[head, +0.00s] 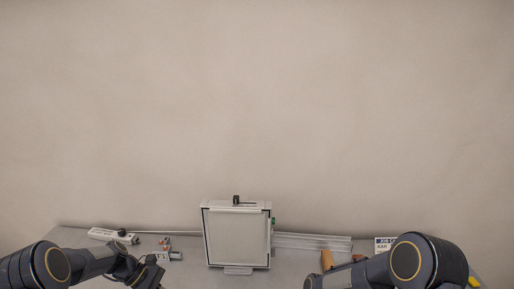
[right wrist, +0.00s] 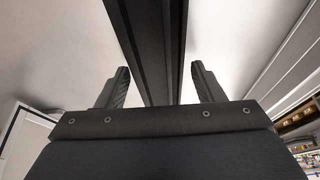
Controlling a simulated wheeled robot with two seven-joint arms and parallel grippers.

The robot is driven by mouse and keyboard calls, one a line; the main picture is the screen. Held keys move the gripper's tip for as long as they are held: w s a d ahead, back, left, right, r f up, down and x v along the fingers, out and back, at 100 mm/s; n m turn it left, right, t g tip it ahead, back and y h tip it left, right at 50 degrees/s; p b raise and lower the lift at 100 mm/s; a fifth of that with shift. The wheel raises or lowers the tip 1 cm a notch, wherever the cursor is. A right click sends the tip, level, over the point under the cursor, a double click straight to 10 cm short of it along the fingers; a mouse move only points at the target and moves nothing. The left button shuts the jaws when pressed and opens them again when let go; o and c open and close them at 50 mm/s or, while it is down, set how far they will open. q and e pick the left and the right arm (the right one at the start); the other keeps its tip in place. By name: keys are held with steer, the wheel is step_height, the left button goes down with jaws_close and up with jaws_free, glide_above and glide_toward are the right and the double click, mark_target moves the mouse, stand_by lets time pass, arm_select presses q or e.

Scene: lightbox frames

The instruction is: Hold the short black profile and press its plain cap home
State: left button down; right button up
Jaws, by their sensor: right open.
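In the right wrist view a black grooved profile (right wrist: 152,45) runs down from the top edge, between the two fingers of my right gripper (right wrist: 160,67). The fingers stand apart with a gap on both sides of the profile, so they are not closed on it. My right gripper is hidden behind its arm or below the edge in the head view. My left gripper (head: 148,272) is at the lower left of the head view, dark and small; its jaw opening is unclear. I cannot make out the plain cap in either view.
A pale lightbox frame (head: 205,240) stands upright mid-bench. Silver profiles (head: 312,242) lie to its right, with a tan handle-like piece (head: 326,260) and a label card (head: 384,244). A white power strip (head: 105,234) and small parts (head: 166,244) lie left. The wall behind is bare.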

steer(key=v, duration=1.1)
steer(key=shift+d+r, duration=0.1)
steer(key=shift+r, duration=0.2)
arm_select(q)
steer(key=s+d+r+m+t+y+b, duration=0.25)
steer(key=s+r+m, duration=0.45)
steer(key=s+r, duration=0.7)
arm_select(e)
steer(key=s+d+r+m+t, duration=0.3)
steer(key=s+d+r+m, duration=0.55)
steer(key=s+r, duration=0.3)
arm_select(q)
steer(key=s+d+m+t+y+b, duration=0.1)
steer(key=s+d+m+t, duration=0.1)
steer(key=s+m, duration=0.2)
steer(key=s+d+m+t+y+b, duration=0.1)
steer(key=s+m, duration=0.3)
steer(key=s, duration=0.6)
steer(key=shift+s+d+r+m+t+y, duration=0.2)
steer(key=shift+s+d+m+t+y, duration=0.15)
steer(key=shift+d, duration=0.45)
arm_select(e)
steer(key=s+d+m+t, duration=0.1)
steer(key=s+m+t, duration=0.1)
steer(key=s+m, duration=0.8)
steer(key=s, duration=0.4)
steer(key=shift+s+d+h, duration=0.15)
steer(key=shift+d+h, duration=0.1)
steer(key=shift+h, duration=0.15)
